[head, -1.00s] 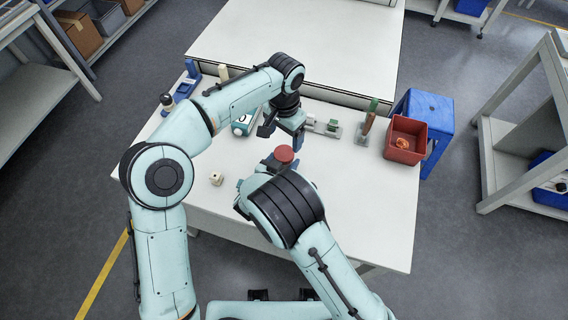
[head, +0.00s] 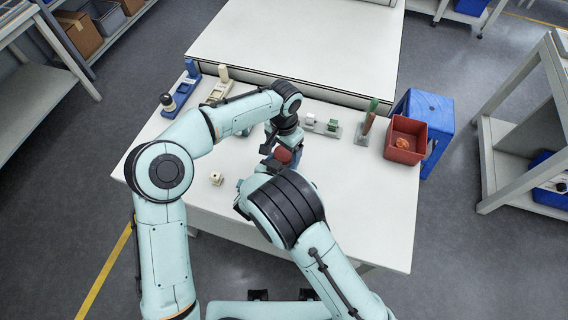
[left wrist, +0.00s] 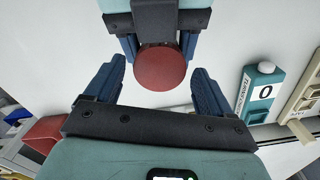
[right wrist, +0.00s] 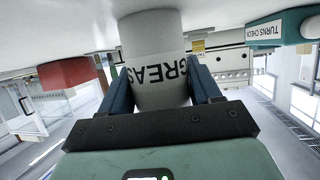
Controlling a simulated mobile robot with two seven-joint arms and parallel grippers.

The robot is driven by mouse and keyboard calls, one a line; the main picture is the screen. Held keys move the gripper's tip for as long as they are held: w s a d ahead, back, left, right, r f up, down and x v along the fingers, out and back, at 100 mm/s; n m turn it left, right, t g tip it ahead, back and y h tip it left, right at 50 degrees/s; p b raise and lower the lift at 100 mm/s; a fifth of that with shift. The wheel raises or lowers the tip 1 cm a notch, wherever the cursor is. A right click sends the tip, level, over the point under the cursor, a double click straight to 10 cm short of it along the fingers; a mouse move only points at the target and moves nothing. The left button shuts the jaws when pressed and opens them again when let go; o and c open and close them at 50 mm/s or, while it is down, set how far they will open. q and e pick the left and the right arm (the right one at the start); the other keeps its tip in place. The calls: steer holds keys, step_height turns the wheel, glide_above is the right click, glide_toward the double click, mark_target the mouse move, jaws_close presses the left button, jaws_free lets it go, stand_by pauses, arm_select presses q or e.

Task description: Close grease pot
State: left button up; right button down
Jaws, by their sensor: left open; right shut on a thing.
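The grease pot (right wrist: 155,50) is a pale cylinder with black "GREAS" lettering, seen in the right wrist view. My right gripper (right wrist: 160,95) has its blue fingers on both sides of it and is shut on it. Its round red lid (left wrist: 161,68) shows from above in the left wrist view and also in the head view (head: 283,155); whether it is fully seated cannot be told. My left gripper (left wrist: 157,80) is open over the lid, fingertips either side of it and apart from it. In the head view the right gripper is hidden behind my arm.
A red bin (head: 404,155) stands at the right, near a blue stool (head: 436,112). Small fixtures line the back edge.

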arm_select(q)
steer(key=shift+f, duration=0.45)
steer(key=shift+c, duration=0.3)
steer(key=c, duration=1.1)
steer(key=shift+o, duration=0.2)
steer(key=o, duration=1.3)
steer(key=shift+c, duration=0.2)
steer(key=shift+r, duration=0.1)
step_height(320, 180, up, 12)
